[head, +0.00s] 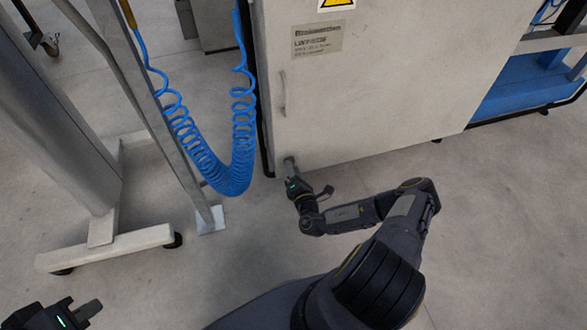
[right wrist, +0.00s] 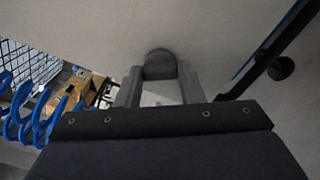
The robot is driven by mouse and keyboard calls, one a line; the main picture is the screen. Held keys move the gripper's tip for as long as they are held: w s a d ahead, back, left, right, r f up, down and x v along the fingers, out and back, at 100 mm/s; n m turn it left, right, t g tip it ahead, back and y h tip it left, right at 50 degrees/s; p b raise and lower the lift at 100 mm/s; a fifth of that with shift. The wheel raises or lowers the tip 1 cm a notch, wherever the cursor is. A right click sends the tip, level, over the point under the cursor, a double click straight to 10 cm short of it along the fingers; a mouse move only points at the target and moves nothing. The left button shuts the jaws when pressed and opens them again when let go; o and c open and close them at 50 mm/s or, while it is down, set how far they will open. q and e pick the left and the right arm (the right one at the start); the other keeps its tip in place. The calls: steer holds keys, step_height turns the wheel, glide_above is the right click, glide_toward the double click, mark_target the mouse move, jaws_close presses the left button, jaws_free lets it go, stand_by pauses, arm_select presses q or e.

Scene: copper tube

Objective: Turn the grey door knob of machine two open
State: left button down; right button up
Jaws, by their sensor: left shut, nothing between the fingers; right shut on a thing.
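The pale door (head: 390,85) of the machine fills the upper middle of the head view. My right gripper (head: 289,163) reaches its lower left corner. In the right wrist view, the dark grey door knob (right wrist: 160,64) is between the two fingers of my right gripper (right wrist: 160,85), which are shut on it. In the head view the knob is hidden by the gripper. My left gripper (head: 92,309) is shut and empty, low over the floor at the bottom left, far from the door.
A coiled blue hose (head: 240,120) hangs just left of the door, beside a slanted grey metal post (head: 165,120). A column on a wheeled foot (head: 110,245) stands further left. Blue equipment (head: 520,85) is at the right. The floor in front of the door is clear.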

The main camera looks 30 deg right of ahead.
steer(key=m, duration=0.5)
steer(key=shift+f+m, duration=0.1)
steer(key=shift+m, duration=0.6)
steer(key=o, duration=1)
steer(key=shift+s, duration=0.1)
steer(key=p+v, duration=0.2)
steer(key=v, duration=0.5)
steer(key=shift+s+a, duration=0.1)
steer(key=shift+s, duration=0.25)
